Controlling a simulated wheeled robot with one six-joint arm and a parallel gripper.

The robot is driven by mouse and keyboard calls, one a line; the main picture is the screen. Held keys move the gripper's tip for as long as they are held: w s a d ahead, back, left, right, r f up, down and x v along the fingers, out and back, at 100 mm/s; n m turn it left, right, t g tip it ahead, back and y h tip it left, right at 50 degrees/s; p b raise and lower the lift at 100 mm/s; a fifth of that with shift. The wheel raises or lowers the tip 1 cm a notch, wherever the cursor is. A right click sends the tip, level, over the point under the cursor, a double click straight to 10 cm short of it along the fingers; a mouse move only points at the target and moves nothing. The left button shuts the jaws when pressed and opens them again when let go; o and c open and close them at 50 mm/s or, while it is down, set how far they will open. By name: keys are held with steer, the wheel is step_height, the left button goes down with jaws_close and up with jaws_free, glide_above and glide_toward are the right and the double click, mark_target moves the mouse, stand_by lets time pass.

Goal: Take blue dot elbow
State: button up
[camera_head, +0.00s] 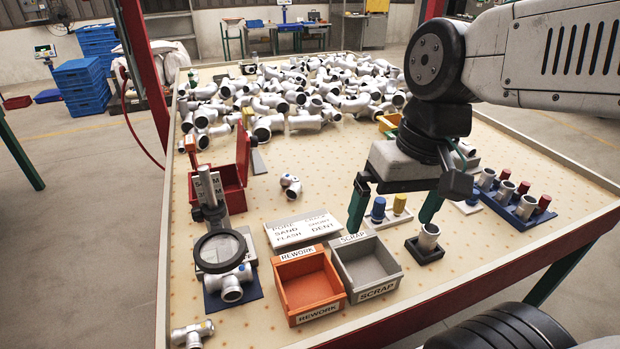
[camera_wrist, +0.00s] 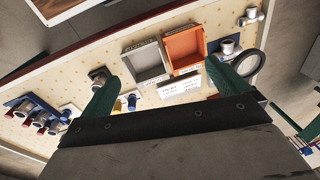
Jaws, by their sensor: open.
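My gripper (camera_head: 395,208) is open and empty above the right part of the table, its two green fingers wide apart; they also show in the wrist view (camera_wrist: 162,72). A small silver elbow (camera_head: 291,185) lies alone on the table, left of my gripper and behind the white label plate. A silver branched fitting (camera_head: 192,333) lies at the front left edge.
An orange rework bin (camera_head: 318,311) and a grey scrap bin (camera_head: 396,284) stand empty at the front. A red box (camera_head: 232,197) stands left. A silver fitting (camera_head: 428,238) stands on a black block at right. Many castings (camera_head: 300,98) are heaped at the back.

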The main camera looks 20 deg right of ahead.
steer(key=w+a+f+m+y, duration=0.1)
steer(key=w+a+m+y, duration=0.2)
steer(key=w, duration=0.3)
steer(key=w+a+f+m+y, duration=0.1)
steer(key=w+a+m+y, duration=0.15)
steer(key=w, duration=0.45)
steer(key=m+t+y, duration=0.3)
steer(key=m+t, duration=0.5)
steer(key=m, duration=1.2)
glide_toward(298, 182)
steer(key=x, duration=0.3)
steer(key=shift+w+f, duration=0.15)
steer(key=shift+f, duration=0.3)
steer(key=shift+w+a+f+t, duration=0.2)
steer(key=shift+w+f+t, duration=0.05)
steer(key=shift+t, duration=0.05)
steer(key=x, duration=0.6)
steer(key=shift+w+a+r, duration=0.15)
steer(key=shift+a, duration=0.35)
steer(key=c, duration=1.4)
